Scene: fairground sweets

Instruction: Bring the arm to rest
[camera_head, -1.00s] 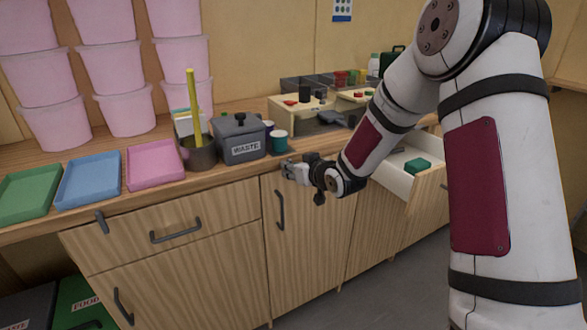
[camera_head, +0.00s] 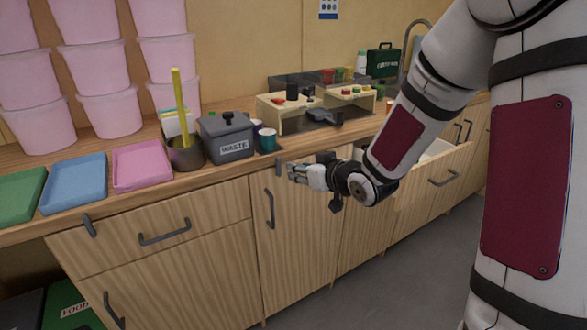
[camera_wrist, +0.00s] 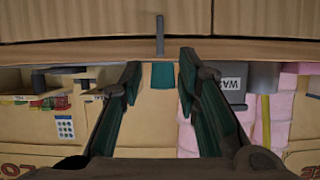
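My gripper (camera_head: 292,173) is in front of the cabinet fronts, just below and in front of the worktop edge, under the teal cup (camera_head: 267,140). In the wrist view my gripper (camera_wrist: 160,74) has its two dark green fingers spread apart, with nothing held between them. The teal cup shows beyond the gap in that upside-down view (camera_wrist: 162,77). My white arm with dark red panels reaches in from the right, bent at the elbow.
The worktop holds a grey waste bin (camera_head: 227,138), a pot with a yellow stick (camera_head: 185,154), coloured trays including a pink one (camera_head: 142,166), and a wooden stand (camera_head: 268,113). An open drawer (camera_head: 440,162) projects behind my forearm. Grey floor is clear in front.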

